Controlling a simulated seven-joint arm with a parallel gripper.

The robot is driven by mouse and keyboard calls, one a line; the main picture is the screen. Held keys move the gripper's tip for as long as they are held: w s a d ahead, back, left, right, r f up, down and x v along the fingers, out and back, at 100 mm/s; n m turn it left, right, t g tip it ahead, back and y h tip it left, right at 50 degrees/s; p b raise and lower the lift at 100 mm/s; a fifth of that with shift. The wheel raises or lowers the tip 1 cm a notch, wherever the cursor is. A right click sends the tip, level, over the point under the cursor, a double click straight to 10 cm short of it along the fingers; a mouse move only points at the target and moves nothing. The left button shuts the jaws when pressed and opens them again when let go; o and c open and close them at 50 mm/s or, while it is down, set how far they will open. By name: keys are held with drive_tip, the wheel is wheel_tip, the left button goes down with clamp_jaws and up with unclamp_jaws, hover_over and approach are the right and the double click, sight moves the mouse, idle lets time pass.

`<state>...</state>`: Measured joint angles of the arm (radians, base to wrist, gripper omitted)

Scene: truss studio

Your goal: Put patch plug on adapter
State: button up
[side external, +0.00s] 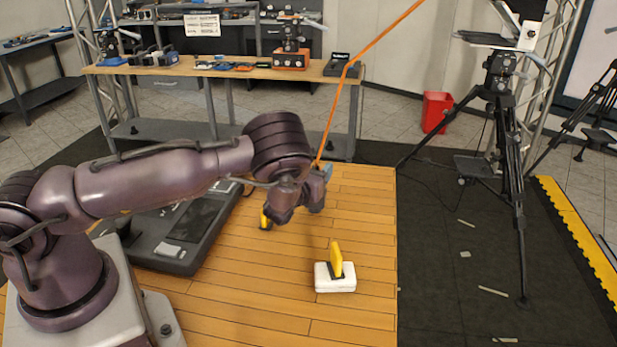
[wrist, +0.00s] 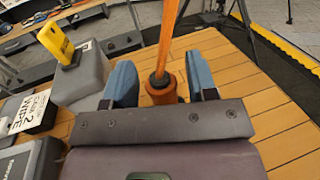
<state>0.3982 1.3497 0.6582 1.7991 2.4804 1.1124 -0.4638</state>
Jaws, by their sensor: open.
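An orange cable runs down to an orange-brown cylindrical plug with a black collar (wrist: 161,88), seen in the wrist view. My gripper (wrist: 164,80) is open, with one blue finger on each side of this plug and a visible gap on both sides. In the side view my gripper (side external: 325,170) is at the back of the wooden floor, where the orange cable (side external: 335,105) comes down; the plug is hidden there. I cannot tell for sure which thing is the adapter. A yellow upright piece (side external: 336,259) stands on a white block (side external: 334,284) in front of my gripper.
Another yellow piece (wrist: 55,40) stands on a grey box (wrist: 84,80), left of my fingers. A card reading WIPE (wrist: 25,112) lies nearby. A workbench (side external: 225,69) stands behind, a black tripod (side external: 505,130) at right. The wooden floor around the white block is clear.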

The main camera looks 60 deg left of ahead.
drive_tip(key=v, duration=1.2)
drive_tip(key=s+a+r+n+g+y, duration=0.25)
drive_tip(key=s+r+n+g, duration=0.45)
drive_tip(key=n, duration=0.4)
drive_tip(key=s+a+r+n+g+y, duration=0.25)
drive_tip(key=s+r+n+g, duration=0.25)
drive_tip(key=r+n+g, duration=0.4)
drive_tip(key=s+d+r+n+t+h, duration=0.3)
drive_tip(key=s+d+r+n+h, duration=0.1)
drive_tip(key=d+h, duration=0.3)
drive_tip(key=s+d+r+n+t+h, duration=0.3)
drive_tip(key=s+d+r+n+h, duration=0.2)
drive_tip(key=d+n+h, duration=0.1)
drive_tip(key=shift+d+r+h, duration=0.25)
drive_tip(key=shift+d+h, duration=0.25)
